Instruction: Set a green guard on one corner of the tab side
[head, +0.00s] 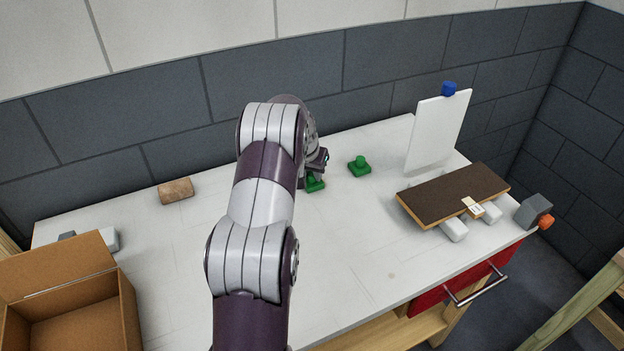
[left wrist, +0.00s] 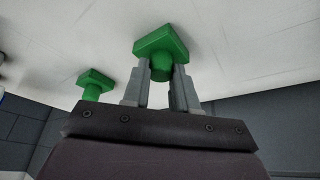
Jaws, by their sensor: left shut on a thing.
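Two green guards are in view. My left gripper (head: 319,170) is shut on one green guard (head: 315,184), low over the table's middle; in the left wrist view the gripper's grey fingers (left wrist: 162,88) grip the knob of this guard (left wrist: 161,45). I cannot tell whether it touches the table. The other green guard (head: 359,166) stands to the right of it, and also shows in the left wrist view (left wrist: 95,82). A dark-topped board (head: 455,193) with a light tab (head: 471,206) on its front edge rests on grey blocks (head: 453,230) at the right. My right gripper is not in view.
A white panel (head: 437,132) with a blue knob (head: 449,89) stands behind the board. A grey and orange tool (head: 535,212) is at the right edge. A cork block (head: 175,190) and a cardboard box (head: 62,262) are at left. The table's (head: 385,265) front middle is clear.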

